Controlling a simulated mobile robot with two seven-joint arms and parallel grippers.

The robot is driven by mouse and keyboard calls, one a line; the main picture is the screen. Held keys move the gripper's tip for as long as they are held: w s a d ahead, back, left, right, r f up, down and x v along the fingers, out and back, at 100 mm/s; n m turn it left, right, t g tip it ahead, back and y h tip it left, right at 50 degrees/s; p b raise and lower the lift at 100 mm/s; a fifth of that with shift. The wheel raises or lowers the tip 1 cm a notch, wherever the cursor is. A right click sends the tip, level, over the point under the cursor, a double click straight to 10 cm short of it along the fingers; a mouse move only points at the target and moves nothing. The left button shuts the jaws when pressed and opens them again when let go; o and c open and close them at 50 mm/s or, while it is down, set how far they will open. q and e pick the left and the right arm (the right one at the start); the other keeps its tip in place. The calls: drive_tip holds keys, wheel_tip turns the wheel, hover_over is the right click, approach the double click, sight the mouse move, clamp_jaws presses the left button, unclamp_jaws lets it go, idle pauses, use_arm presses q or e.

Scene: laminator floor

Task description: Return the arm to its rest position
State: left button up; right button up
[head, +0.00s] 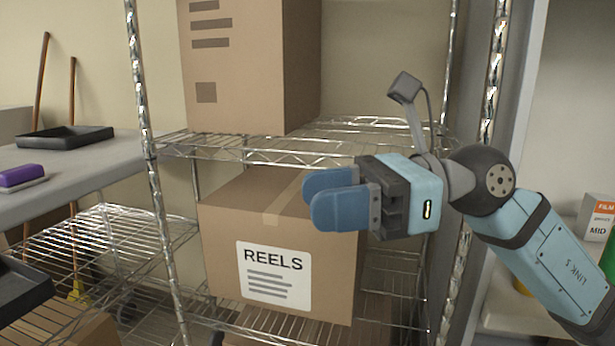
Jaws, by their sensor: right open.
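My right gripper (335,199) comes in from the right on its blue arm (545,255). It is open, with nothing between its blue fingers, which point left. In the picture it overlaps the upper right part of a cardboard box (222,222) labelled REELS; I cannot tell how close it is to the box. The box sits on a lower shelf of a wire rack. My left gripper is not in view.
The wire rack (178,145) has chrome posts on both sides of my right arm's area. A taller box (240,70) stands on its upper shelf. A grey table (85,175) at left holds a black tray (62,138) and a purple-topped block (22,176). A FILM box (598,220) is at right.

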drive_tip(key=s+d+f+n+t+h, duration=0.3)
drive_tip(key=f+n+t, duration=0.35)
drive_tip(key=f, duration=0.55)
drive_tip(key=s+d+f+n+t+h, duration=0.1)
drive_tip(key=d+f+n+t+h, duration=0.25)
drive_tip(key=f+n+t, duration=0.55)
drive_tip(key=s+d+f+n+t+h, duration=0.2)
drive_tip(key=d+f+n+t+h, duration=0.15)
drive_tip(key=f, duration=1.05)
use_arm(q)
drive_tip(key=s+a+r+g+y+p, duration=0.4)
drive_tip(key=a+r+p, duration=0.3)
drive_tip(key=p, duration=2.8)
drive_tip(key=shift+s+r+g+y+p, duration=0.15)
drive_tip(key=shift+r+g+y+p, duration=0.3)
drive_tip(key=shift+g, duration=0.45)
use_arm(e)
drive_tip(key=s+d+r+g+h, duration=0.4)
drive_tip(key=d+r+g, duration=0.1)
drive_tip(key=d+r, duration=0.2)
drive_tip(key=shift+d+r, duration=0.3)
drive_tip(key=shift+r, duration=0.35)
